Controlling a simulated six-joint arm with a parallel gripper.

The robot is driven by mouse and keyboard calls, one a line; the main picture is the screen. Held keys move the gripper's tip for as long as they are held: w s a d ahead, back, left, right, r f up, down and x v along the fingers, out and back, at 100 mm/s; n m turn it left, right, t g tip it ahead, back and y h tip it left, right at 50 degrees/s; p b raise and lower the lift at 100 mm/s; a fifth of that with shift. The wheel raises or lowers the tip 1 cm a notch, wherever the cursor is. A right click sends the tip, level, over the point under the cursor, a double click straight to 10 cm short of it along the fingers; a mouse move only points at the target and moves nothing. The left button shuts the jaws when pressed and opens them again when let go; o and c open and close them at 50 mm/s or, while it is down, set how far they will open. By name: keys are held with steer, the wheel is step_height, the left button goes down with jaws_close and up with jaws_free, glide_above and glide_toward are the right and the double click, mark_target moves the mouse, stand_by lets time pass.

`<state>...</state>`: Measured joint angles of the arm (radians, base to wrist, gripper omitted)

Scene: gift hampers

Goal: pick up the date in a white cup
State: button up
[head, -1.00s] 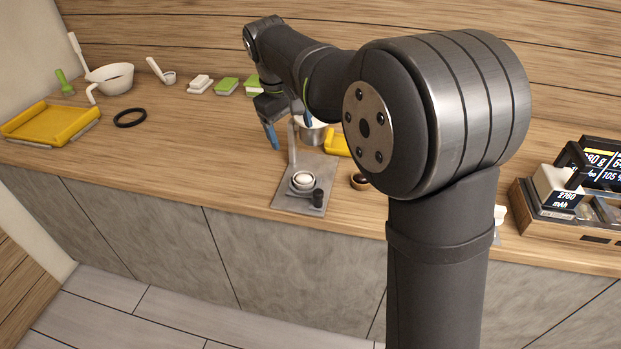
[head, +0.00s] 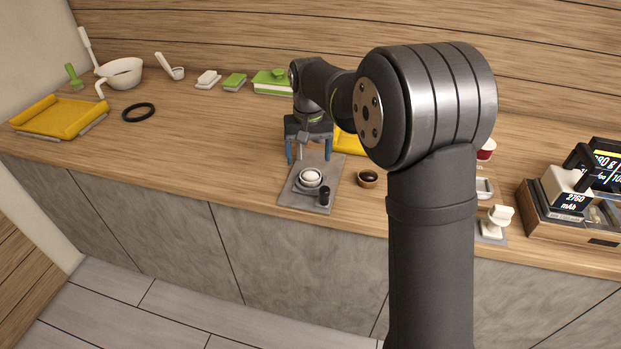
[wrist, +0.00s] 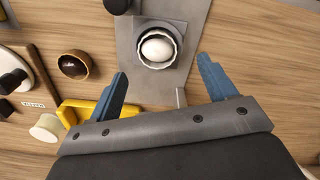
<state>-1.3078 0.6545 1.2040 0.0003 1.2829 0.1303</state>
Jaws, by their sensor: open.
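A small white fluted cup (head: 311,179) sits on a grey stand plate (head: 295,198) and holds a smooth white egg-shaped piece; both show in the wrist view, the cup (wrist: 139,52) around the white piece (wrist: 158,47). A dark brown, glossy piece, possibly a date, lies in a brown round cup (head: 368,180) to the right of the plate, also in the wrist view (wrist: 75,65). My gripper (head: 309,154) is open and empty, pointing down behind the white cup. In the wrist view its blue fingertips (wrist: 162,72) lie short of the cup, one towards each side.
A black knob (head: 324,194) stands at the plate's front corner, near the white cup. A yellow object (head: 349,141) lies behind right of the plate. A yellow tray (head: 60,117) and black ring (head: 138,112) are at left. A scale (head: 575,200) stands at right.

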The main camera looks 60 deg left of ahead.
mark_target(311, 175)
steer(key=shift+w+d+f, duration=0.1)
steer(key=shift+f, duration=1.4)
steer(key=shift+w+d+f, duration=0.1)
steer(key=shift+f, duration=1.35)
steer(key=c, duration=1)
